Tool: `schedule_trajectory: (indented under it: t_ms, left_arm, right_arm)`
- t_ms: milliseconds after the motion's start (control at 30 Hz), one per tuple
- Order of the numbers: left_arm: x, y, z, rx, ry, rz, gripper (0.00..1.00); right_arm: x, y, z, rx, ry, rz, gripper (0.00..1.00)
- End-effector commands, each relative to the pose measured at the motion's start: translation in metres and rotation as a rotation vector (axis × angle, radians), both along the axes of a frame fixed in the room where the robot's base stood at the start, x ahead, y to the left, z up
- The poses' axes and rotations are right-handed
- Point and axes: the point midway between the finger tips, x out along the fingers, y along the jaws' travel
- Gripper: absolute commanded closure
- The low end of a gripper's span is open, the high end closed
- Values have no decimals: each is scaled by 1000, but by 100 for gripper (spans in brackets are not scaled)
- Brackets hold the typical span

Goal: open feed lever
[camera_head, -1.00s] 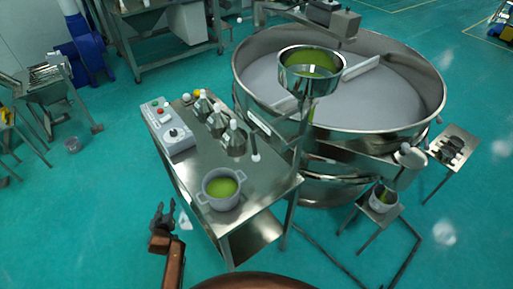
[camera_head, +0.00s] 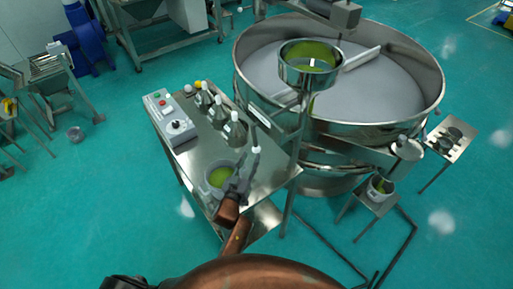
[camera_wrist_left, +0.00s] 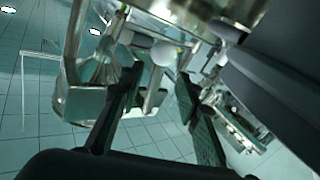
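In the head view my left gripper (camera_head: 248,160) reaches over the front right part of the steel table, above and beside the pot of green granules (camera_head: 219,177). In the left wrist view the two dark fingers (camera_wrist_left: 158,80) are spread apart. A white ball knob (camera_wrist_left: 163,53) shows between and beyond their tips; whether it is the feed lever's knob I cannot tell for sure. No contact is clear. The feed hopper (camera_head: 309,70), a steel bowl with green granules, stands on a post above the sieve. My right gripper is not in view.
The round vibrating sieve (camera_head: 420,98) stands behind the table. A control box (camera_head: 176,125) and several steel cones with white knobs (camera_head: 233,130) are on the table (camera_head: 205,152). A bucket (camera_head: 379,188) sits on a low stand at right.

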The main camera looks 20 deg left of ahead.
Motion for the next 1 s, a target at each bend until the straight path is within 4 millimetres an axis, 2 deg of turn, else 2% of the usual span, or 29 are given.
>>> schedule_trajectory:
  t_ms: [300,500,867,1000]
  left_arm:
    - [47,-4,2,-1,0,-1,69]
    - [69,-5,1,-1,0,-1,69]
    - [74,-5,0,-1,1,1,69]
    - [74,-5,0,-1,1,1,78]
  right_arm:
    - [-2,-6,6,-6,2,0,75]
    - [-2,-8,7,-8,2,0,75]
    - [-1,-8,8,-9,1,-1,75]
    - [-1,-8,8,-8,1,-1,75]
